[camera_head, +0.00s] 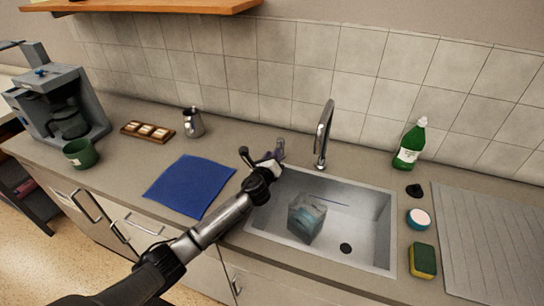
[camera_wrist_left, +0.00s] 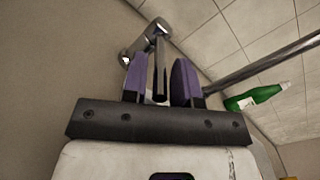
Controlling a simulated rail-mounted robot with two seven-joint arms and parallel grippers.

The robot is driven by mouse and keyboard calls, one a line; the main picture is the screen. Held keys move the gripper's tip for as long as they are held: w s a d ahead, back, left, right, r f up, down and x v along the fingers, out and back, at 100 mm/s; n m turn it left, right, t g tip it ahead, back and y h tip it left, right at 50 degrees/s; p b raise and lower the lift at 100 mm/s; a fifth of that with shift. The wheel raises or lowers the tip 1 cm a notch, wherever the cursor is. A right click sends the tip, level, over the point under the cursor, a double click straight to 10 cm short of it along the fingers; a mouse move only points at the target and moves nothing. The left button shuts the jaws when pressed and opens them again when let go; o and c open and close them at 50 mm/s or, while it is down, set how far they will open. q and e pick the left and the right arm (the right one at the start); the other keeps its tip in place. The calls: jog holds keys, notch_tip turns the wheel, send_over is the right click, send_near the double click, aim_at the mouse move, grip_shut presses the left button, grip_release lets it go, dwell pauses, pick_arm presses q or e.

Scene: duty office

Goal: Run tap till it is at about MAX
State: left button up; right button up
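A chrome tap (camera_head: 324,135) stands behind the steel sink (camera_head: 375,225), its spout over the basin. A clear, bluish-grey container (camera_head: 306,218) stands in the basin; its level and any MAX mark are too small to read. I see no clear water stream. My left gripper (camera_head: 280,149) is at the sink's back left corner, left of the spout. In the left wrist view, its purple fingers (camera_wrist_left: 160,82) are apart, with a slim metal lever (camera_wrist_left: 160,62) between them and narrow gaps visible. The lever joins a chrome fitting (camera_wrist_left: 150,38). My right gripper is not in view.
A green bottle (camera_head: 411,145), black stopper (camera_head: 414,191), round white-topped item (camera_head: 418,218) and sponge (camera_head: 423,260) lie right of the sink. A blue cloth (camera_head: 190,185), metal pitcher (camera_head: 193,122), wooden tray (camera_head: 148,131), green mug (camera_head: 80,153) and coffee machine (camera_head: 62,95) are left.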

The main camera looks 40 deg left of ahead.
pick_arm(q)
jog(key=shift+o, duration=0.9)
jog(key=shift+r, duration=0.1)
jog(key=shift+s, duration=0.15)
jog(key=p+v, duration=0.2)
jog(key=v, duration=1)
jog(key=shift+s+d, duration=0.3)
jog(key=shift+s, duration=0.35)
